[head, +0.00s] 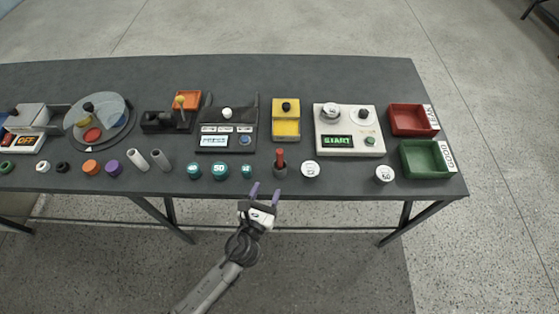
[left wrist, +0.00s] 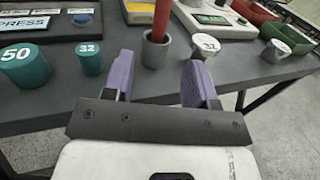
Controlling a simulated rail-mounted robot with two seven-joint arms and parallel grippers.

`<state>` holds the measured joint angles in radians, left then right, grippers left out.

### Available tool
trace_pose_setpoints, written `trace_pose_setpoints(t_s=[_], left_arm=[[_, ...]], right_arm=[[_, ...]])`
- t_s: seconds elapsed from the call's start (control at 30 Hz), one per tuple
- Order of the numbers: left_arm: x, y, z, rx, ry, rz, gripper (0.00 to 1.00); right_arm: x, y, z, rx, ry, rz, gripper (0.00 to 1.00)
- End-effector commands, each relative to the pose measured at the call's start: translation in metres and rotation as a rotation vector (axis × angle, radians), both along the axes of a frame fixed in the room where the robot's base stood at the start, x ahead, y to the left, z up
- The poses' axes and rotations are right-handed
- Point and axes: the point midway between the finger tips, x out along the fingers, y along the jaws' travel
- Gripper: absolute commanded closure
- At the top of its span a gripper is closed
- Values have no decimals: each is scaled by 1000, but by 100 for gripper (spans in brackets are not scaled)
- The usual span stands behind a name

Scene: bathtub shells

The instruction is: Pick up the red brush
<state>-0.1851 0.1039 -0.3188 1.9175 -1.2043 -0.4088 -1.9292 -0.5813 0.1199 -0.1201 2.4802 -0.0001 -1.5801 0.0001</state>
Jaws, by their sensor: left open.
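The red brush (head: 280,155) stands upright in a small grey cup (head: 280,170) near the front edge of the table. In the left wrist view the red brush (left wrist: 162,18) rises from the grey cup (left wrist: 156,50) between and beyond my fingertips. My left gripper (head: 265,191) has purple fingers and is open and empty, just in front of the table edge and the cup. It also shows in the left wrist view (left wrist: 157,72). The brush's lower end is hidden in the cup. My right gripper is not in view.
A white-topped weight marked 32 (head: 310,169) stands right of the cup. Teal weights (head: 247,171) stand to its left. A yellow box (head: 286,120) and a START panel (head: 349,130) lie behind. Red (head: 409,120) and green (head: 425,158) trays are at the right.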

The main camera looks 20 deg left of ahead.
Motion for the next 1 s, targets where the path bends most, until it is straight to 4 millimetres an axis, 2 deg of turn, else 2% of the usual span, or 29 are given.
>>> trace_pose_setpoints(t_s=[0.1,0.3,0.63,0.8,1.0], left_arm=[[23,1,1,-2,-3,1,48],[51,2,0,-3,-2,0,48],[70,3,0,-4,-1,1,48],[93,4,0,-5,-2,2,48],[111,4,0,-4,-1,1,48]], right_arm=[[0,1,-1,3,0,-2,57],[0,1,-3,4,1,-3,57],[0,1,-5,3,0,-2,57],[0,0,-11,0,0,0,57],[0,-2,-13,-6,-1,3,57]])
